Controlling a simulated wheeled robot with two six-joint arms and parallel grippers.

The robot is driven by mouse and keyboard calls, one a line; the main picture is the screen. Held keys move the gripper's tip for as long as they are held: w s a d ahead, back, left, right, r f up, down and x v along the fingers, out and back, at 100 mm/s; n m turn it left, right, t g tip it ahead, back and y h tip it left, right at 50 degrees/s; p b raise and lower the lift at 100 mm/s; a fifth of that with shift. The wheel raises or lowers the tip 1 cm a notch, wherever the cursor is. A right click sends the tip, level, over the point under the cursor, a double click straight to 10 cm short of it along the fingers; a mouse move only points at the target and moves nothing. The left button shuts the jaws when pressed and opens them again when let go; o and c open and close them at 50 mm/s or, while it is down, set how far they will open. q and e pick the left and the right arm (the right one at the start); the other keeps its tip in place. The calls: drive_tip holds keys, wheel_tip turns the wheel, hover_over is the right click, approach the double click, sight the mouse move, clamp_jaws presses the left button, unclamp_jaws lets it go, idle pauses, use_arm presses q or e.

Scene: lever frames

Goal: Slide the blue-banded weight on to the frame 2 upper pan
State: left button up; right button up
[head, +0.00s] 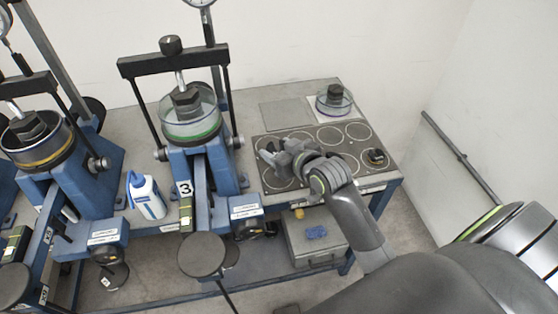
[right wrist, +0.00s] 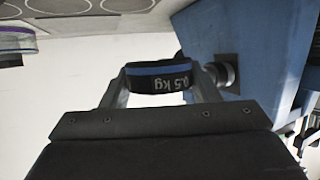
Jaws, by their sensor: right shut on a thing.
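My right gripper (head: 274,152) is over the left part of the dark mat on the bench. In the right wrist view its two fingers (right wrist: 160,85) are shut on the blue-banded weight (right wrist: 162,70), a black disc marked 0.5 kg. I cannot make the weight out clearly in the head view. A blue lever frame marked 3 (head: 205,165) stands left of the gripper. Another blue lever frame (head: 75,175) stands further left; its number is not readable. Dark round pans show at the front, one (head: 201,255) below frame 3 and one (head: 15,285) at the far left. My left gripper is not in view.
The dark mat (head: 325,150) has printed circles and a small black weight (head: 375,157) at its right. A glass dish (head: 333,104) with a black knob sits behind it. A white bottle (head: 147,197) stands between the frames. A grey box (head: 315,245) is below the bench.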

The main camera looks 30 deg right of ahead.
wheel_tip(320, 180, up, 4)
drive_tip(key=p, duration=0.3)
drive_tip(key=shift+p, duration=0.4)
drive_tip(key=shift+r, duration=0.1)
idle(1.0)
